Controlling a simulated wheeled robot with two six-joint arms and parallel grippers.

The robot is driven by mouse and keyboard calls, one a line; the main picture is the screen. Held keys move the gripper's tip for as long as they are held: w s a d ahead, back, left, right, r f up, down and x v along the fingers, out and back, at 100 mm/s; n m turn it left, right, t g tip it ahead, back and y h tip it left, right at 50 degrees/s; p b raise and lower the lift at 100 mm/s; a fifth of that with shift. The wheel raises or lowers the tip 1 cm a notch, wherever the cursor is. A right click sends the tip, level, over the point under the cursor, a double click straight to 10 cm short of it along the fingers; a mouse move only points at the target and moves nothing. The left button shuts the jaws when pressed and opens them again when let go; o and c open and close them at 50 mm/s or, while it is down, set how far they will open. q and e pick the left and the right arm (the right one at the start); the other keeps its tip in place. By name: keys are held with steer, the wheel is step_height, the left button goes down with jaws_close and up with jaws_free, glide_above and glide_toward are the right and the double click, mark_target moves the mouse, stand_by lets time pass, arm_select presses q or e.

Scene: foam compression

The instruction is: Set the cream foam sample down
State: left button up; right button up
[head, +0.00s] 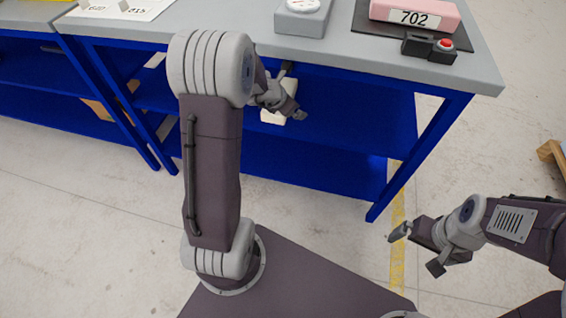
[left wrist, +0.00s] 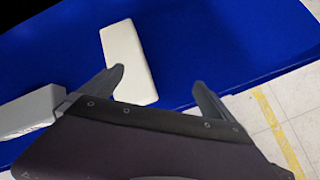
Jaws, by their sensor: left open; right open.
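The cream foam sample (left wrist: 130,58) is a pale oblong block against the blue shelf (left wrist: 215,45) in the left wrist view. In the head view, the cream foam sample (head: 270,117) shows as a small pale patch partly hidden by my left gripper (head: 292,92). In the left wrist view, my left gripper (left wrist: 158,78) is open. Its left finger overlaps the block's lower left edge and its right finger is apart from it. I cannot tell whether it touches the block. My right gripper (head: 416,250) is open and empty, above the floor.
On the grey bench top (head: 478,72) are a pink block marked 702 (head: 425,12), a black box with a red button (head: 430,48) and a grey dial gauge (head: 303,17). The bench's blue front leg (head: 425,155) stands left of my right gripper. A wooden pallet (head: 553,155) is at right.

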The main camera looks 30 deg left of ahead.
arm_select(q)
steer(key=s+d+f+m+g+h, duration=0.1)
steer(key=s+d+m+g+h, duration=0.15)
steer(key=s+d+m, duration=0.75)
steer(key=s+d+f+m+g+y, duration=0.2)
steer(key=s+m+g, duration=0.3)
steer(key=s+m, duration=1)
steer(key=f+m, duration=0.1)
steer(key=m, duration=0.5)
steer(key=shift+f+m, duration=0.2)
steer(key=shift+m, duration=0.1)
